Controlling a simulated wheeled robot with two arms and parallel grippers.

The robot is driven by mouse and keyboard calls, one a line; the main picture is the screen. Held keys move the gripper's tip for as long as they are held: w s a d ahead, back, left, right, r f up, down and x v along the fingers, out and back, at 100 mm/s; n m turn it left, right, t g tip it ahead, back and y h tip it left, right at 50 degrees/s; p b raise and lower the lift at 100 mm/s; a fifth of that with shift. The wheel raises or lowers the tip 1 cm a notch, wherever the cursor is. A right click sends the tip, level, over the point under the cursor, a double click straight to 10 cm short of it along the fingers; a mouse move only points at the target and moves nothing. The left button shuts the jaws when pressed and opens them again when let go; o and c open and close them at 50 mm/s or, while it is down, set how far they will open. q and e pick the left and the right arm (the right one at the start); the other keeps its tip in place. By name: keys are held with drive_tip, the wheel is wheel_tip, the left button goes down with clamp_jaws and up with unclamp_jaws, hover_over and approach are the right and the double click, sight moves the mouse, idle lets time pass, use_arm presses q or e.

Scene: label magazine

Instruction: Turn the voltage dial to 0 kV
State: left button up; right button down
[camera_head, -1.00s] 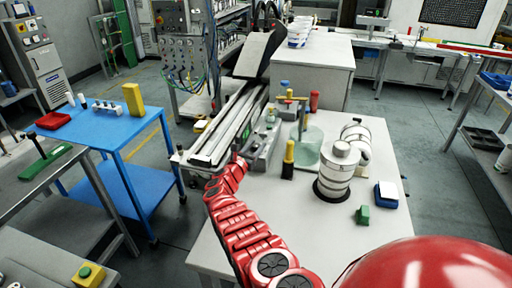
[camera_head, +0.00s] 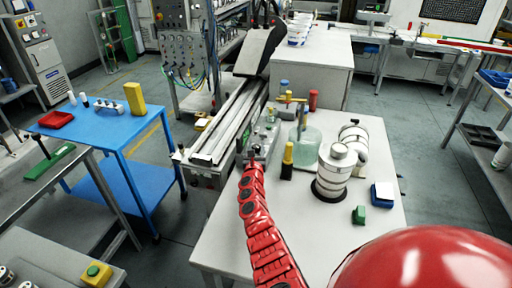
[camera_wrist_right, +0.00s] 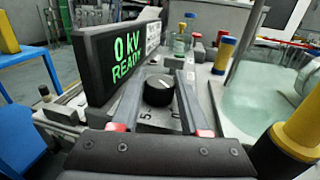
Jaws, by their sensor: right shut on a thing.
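The black voltage dial (camera_wrist_right: 159,90) with a white pointer line sits on a grey panel with printed numbers, of which a 5 and a 0 show. My right gripper (camera_wrist_right: 160,103) has a finger on each side of the dial and is shut on it. The display (camera_wrist_right: 124,52) beside the dial reads "0 kV READY" in green. In the head view my right gripper (camera_head: 252,152) is small, at the control box by the conveyor end, and the dial is hidden there. My left gripper is not in view.
A yellow-capped post (camera_wrist_right: 296,136) and a glass vessel (camera_wrist_right: 272,99) stand close right of my right gripper. On the white table (camera_head: 222,236) are a white ribbed insulator (camera_head: 334,172), a green block (camera_head: 358,215) and a blue-and-white box (camera_head: 383,194). A blue table (camera_head: 109,128) is left.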

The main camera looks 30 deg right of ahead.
drive_tip(key=shift+f, duration=0.15)
drive_tip(key=c, duration=0.7)
unclamp_jaws()
drive_tip(key=shift+s+a+r+p, duration=0.25)
drive_tip(key=shift+p, duration=0.2)
drive_tip(key=p+v, duration=0.5)
drive_tip(key=v, duration=0.2)
drive_tip(key=shift+s+a+p, duration=0.2)
drive_tip(key=shift+s+p, duration=0.15)
drive_tip(key=v, duration=0.7)
drive_tip(key=shift+s+f+p, duration=0.1)
drive_tip(key=shift+f+p, duration=0.15)
drive_tip(key=shift+p, duration=0.15)
drive_tip(key=shift+v, duration=0.85)
